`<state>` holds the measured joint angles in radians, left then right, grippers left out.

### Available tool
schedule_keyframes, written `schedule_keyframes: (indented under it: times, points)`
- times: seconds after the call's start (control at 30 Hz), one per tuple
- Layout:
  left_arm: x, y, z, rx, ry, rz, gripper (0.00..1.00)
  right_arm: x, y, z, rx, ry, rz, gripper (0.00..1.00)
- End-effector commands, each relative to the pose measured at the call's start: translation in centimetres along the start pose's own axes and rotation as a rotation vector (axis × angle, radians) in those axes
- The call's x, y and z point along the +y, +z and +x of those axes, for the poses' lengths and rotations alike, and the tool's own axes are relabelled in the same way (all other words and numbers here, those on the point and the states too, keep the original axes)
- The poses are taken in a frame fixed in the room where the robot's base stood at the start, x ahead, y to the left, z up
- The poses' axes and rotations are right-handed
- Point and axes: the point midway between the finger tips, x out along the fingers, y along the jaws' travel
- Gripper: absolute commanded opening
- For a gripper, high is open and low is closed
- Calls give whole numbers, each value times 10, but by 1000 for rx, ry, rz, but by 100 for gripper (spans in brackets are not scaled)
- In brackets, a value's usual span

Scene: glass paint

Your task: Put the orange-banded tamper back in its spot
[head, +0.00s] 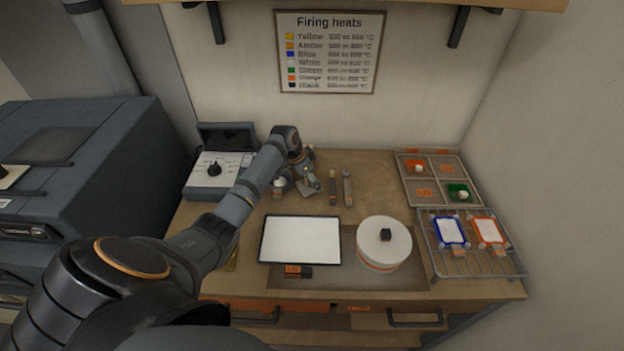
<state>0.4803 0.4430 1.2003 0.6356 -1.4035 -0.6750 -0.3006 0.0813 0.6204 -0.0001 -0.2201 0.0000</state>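My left gripper (312,182) is low over the back middle of the table, beside several small upright or lying tools. Its fingers are small and partly hidden by its wrist, so I cannot tell whether they hold anything. A brownish tool (332,187) and a grey tool (348,188) lie just to its right. A small object (278,188) is on its left. I cannot make out for certain which is the orange-banded tamper or where its spot is. A small orange and black block (298,271) lies at the front edge of the white panel. My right gripper is not in view.
A white panel (300,240) and a round white turntable (384,243) with a black knob stand in front. A wire rack (470,262) with two framed tiles and a divided tray (438,168) are at the right. A grey control box (212,182) is at the back left.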

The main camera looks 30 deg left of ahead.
Motion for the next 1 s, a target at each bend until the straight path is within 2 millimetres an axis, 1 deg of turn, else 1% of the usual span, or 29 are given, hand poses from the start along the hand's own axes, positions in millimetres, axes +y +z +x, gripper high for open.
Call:
schedule_keyframes:
  times: [0.5, 0.53, 0.7, 1.0]
  points:
    - [0, 2, 5, 0, 0, 0, 40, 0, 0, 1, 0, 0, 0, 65]
    - [0, 2, 4, 1, 0, 0, 68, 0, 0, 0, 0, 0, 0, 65]
    - [0, 2, 4, 0, 0, 0, 91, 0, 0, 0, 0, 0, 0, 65]
    - [0, 2, 5, -1, 0, 0, 92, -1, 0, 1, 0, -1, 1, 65]
